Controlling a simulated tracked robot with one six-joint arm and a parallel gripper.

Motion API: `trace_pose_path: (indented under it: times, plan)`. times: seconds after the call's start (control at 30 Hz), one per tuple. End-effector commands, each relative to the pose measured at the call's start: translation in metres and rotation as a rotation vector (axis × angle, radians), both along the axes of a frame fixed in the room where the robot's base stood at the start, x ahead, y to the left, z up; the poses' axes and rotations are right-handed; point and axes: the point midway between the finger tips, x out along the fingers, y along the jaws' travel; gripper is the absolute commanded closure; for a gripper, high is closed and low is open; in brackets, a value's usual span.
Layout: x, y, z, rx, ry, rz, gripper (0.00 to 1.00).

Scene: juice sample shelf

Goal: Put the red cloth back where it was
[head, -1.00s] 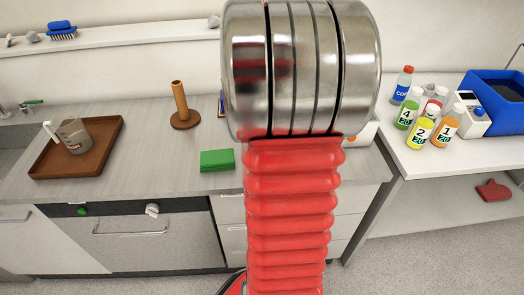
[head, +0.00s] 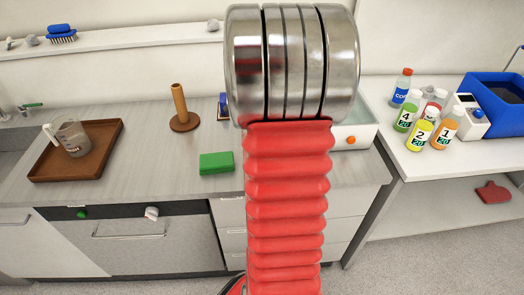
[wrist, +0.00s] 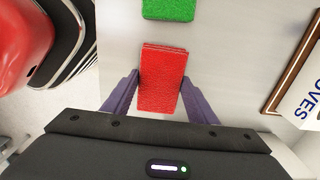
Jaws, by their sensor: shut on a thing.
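The red cloth (wrist: 162,92), a folded flat block, is between the two purple fingers of my gripper (wrist: 160,77) in the wrist view. The gripper is shut on it from both sides. Below the cloth is the pale grey counter (wrist: 225,60); I cannot tell whether the cloth touches it. A green folded cloth (wrist: 168,9) lies just beyond the red one, apart from it. It also shows in the head view (head: 217,163) on the counter. In the head view my arm hides the gripper and the red cloth.
A brown tray with a jug (head: 72,136) stands at the left, and a wooden post (head: 181,108) behind the green cloth. Bottles (head: 420,133) and a blue bin (head: 495,100) stand on the right bench. A red mitt-like thing (head: 493,192) lies on its lower shelf.

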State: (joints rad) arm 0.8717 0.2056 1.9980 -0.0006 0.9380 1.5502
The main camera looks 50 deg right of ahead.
Motion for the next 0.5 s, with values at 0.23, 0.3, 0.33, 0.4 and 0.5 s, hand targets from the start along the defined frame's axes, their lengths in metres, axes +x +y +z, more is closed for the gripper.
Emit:
trace_pose_path:
  times: [0.23,0.3,0.33,0.4,0.5]
  plan:
    - [0.0004,0.0001,-0.0001,-0.001,-0.001,0.001,0.69]
    - [0.0004,0.0003,-0.0015,0.0,0.0,0.001,0.69]
    - [0.0004,0.0003,-0.0022,0.0,0.0,0.001,0.69]
    - [0.0005,0.0003,-0.0018,0.0,0.0,0.001,0.43]
    - [0.0007,0.0003,-0.0017,0.0,0.0,0.001,0.36]
